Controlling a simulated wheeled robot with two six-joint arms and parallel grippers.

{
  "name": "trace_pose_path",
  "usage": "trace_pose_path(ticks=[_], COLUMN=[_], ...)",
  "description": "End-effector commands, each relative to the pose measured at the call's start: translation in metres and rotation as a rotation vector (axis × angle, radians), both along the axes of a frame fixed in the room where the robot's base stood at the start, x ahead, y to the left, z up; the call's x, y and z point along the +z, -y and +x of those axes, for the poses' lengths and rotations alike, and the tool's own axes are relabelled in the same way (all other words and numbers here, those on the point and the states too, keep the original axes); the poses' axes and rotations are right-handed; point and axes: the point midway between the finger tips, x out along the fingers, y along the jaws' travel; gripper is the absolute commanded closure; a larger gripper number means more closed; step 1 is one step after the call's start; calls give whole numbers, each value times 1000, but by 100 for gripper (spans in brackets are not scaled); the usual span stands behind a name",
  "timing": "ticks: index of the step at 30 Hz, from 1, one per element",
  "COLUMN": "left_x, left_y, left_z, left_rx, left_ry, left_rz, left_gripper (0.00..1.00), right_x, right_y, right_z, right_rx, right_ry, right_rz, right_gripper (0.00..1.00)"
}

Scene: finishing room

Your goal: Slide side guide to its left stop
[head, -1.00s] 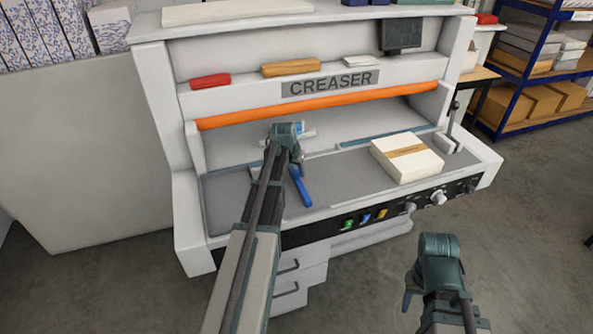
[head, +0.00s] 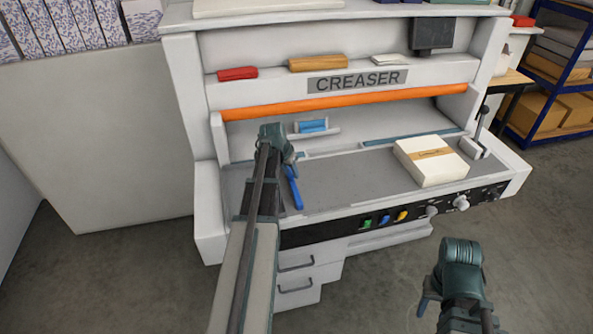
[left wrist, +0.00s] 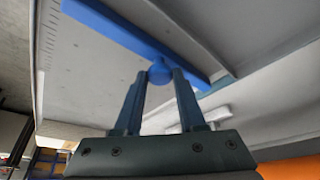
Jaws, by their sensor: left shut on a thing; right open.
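The side guide is a blue bar (head: 292,187) on the grey bed of the creaser, toward the bed's left end. In the left wrist view the blue bar (left wrist: 120,29) runs diagonally across the top and has a round blue knob (left wrist: 159,71). My left gripper (head: 276,142) hides the guide's far part in the head view. In the left wrist view its two fingers (left wrist: 160,80) are shut on the knob. I cannot make out the left stop. My right gripper (head: 440,285) hangs empty in front of the machine at the lower right.
A white block with a tan band (head: 430,160) sits on the bed's right part. An orange bar (head: 345,103) spans the machine above the bed. A white piece with a blue insert (head: 312,127) lies behind my left gripper. A lever (head: 480,120) stands at the right.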

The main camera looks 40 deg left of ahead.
Motion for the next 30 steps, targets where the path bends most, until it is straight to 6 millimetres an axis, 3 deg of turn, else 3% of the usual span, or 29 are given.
trace_pose_path(ticks=[4,5,9,22,30], left_x=[-1,-1,-1,3,25], left_y=[-2,-3,-2,-1,0], left_z=[-3,-3,-3,-3,-11], left_rx=[2,3,2,2,2], left_ry=[-6,-7,-6,-3,-3], left_rz=[5,6,5,3,3], left_gripper=[100,59,34,32,32], right_x=[0,0,0,3,25], right_y=[0,0,0,0,0], right_z=[0,0,0,0,0], right_rx=[0,0,0,0,0], right_ry=[0,0,0,0,0], right_rz=[0,0,0,0,0], right_gripper=[50,50,50,50,50])
